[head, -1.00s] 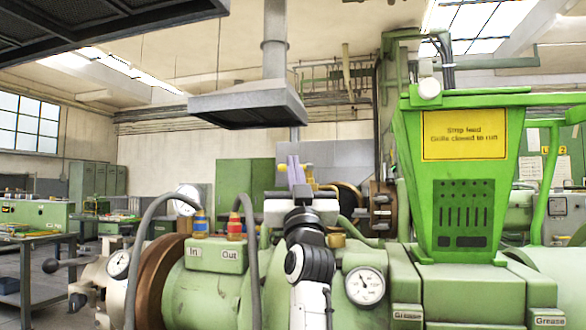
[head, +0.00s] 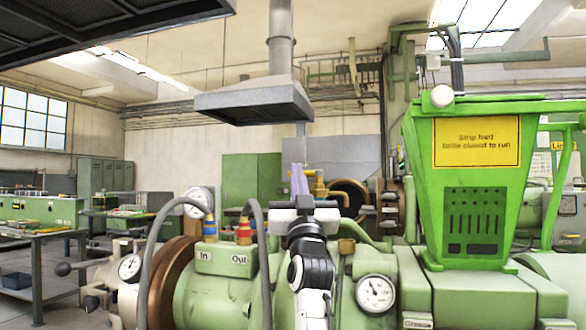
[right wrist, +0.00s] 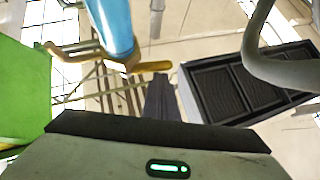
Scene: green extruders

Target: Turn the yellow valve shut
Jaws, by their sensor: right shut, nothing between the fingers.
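The yellow valve (head: 319,188) stands behind the machine's top, on brass-coloured pipework. In the head view it shows just right of my right gripper (head: 298,178), whose lavender fingers point up, shut and empty. In the right wrist view the valve's yellow handle (right wrist: 150,67) lies close to the dark fingertips (right wrist: 160,80), beside a blue cylinder (right wrist: 115,28). I cannot tell whether the fingers touch the handle. Part of the valve is hidden behind the gripper in the head view. My left gripper is not in view.
Grey hoses (head: 262,250) arch up from the In/Out block (head: 225,260), left of my right arm. A pressure gauge (head: 375,294) and the green feed hopper (head: 470,190) stand to the right. A grey hood (head: 252,100) hangs above.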

